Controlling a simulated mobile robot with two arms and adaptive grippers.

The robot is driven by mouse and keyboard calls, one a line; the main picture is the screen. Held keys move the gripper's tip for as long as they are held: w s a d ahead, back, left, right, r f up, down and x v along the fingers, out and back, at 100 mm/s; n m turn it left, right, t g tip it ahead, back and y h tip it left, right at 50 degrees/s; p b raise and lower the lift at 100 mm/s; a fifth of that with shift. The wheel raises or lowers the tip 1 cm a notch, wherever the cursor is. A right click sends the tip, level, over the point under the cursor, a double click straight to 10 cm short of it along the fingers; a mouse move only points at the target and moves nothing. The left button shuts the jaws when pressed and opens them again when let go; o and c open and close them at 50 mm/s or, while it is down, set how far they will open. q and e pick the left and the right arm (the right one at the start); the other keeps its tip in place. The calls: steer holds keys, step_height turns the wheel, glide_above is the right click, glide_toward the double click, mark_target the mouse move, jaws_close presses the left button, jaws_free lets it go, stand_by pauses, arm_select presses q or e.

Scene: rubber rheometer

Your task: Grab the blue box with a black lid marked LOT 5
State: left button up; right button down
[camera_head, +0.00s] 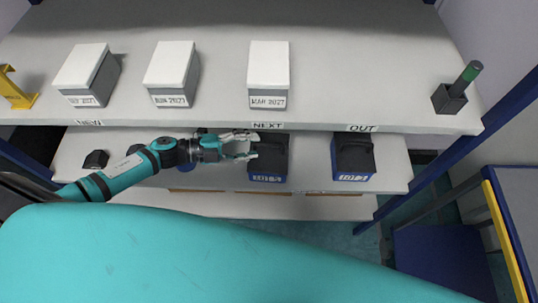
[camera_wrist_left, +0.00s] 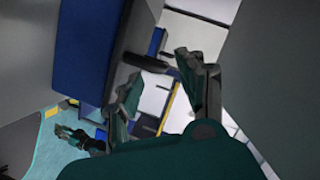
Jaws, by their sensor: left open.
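Two blue boxes with black lids stand on the lower shelf. One blue box (camera_head: 268,163) is below the NEXT label, the other blue box (camera_head: 353,160) is below the OUT label. In the left wrist view the open fingers (camera_wrist_left: 160,68) are near a dark handle, beside a large blue face (camera_wrist_left: 76,50). Contact cannot be told.
The upper shelf (camera_head: 340,105) overhangs the back of the lower one. It carries several grey-and-white dated boxes (camera_head: 268,78), a yellow stand (camera_head: 15,90) and a green-topped tool in a black holder (camera_head: 452,95). A small black object (camera_head: 96,159) lies left on the lower shelf.

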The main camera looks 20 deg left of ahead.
mark_target(262, 144)
arm_select(q)
steer(key=x, duration=0.3)
steer(key=p+x, duration=0.1)
steer(key=x, duration=0.1)
steer(key=shift+s+d+r, duration=0.1)
steer(key=shift+r, duration=0.2)
steer(key=shift+d+f, duration=0.15)
steer(key=shift+d, duration=0.15)
jaws_close()
